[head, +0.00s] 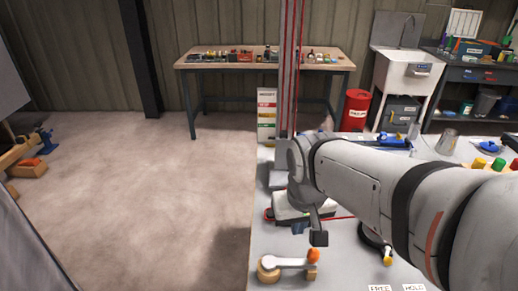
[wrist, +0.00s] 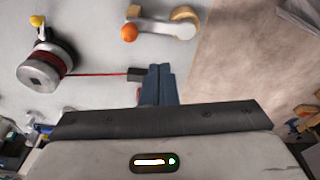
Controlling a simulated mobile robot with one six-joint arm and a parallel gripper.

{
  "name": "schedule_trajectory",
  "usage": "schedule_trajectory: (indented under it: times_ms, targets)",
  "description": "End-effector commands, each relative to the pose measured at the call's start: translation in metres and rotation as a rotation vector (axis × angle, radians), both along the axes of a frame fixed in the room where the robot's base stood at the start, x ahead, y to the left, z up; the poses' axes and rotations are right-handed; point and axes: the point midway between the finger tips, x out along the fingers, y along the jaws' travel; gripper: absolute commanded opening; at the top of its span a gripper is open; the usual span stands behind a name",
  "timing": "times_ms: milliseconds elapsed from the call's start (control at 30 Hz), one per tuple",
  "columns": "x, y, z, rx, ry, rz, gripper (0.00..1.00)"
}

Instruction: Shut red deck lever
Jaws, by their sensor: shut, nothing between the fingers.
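A lever with an orange ball knob (head: 313,255) lies on the grey table top in the head view. Its pale bar (head: 288,263) runs left to a round wooden pivot (head: 268,271), and a small wooden block is by the knob. The wrist view also shows the orange knob (wrist: 129,32), bar and pivot (wrist: 185,18), beyond the fingertips. The knob looks orange; no plainly red lever handle shows. My gripper (wrist: 158,70) is shut and empty, apart from the lever. In the head view its bluish fingers (head: 300,228) are above the table, behind the lever.
A metal drum (wrist: 45,68) with red line and a yellow knob (wrist: 38,20) stands beside the lever. The red line runs to a small dark block (wrist: 137,74). Labels (head: 413,287) lie at the front. Open floor (head: 150,190) is to the left.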

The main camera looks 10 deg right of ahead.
Motion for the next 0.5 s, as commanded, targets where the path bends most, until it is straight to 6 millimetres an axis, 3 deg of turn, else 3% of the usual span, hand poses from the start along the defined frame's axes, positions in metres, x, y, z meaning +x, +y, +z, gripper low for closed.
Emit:
schedule_trajectory:
  times_ms: [100,300,500]
  targets:
    - [0.044,0.01,0.019,-0.041,0.042,0.01,0.0]
    - [0.121,0.032,0.035,-0.131,0.096,0.001,0.0]
    - [0.17,0.052,0.037,-0.198,0.117,-0.014,0.0]
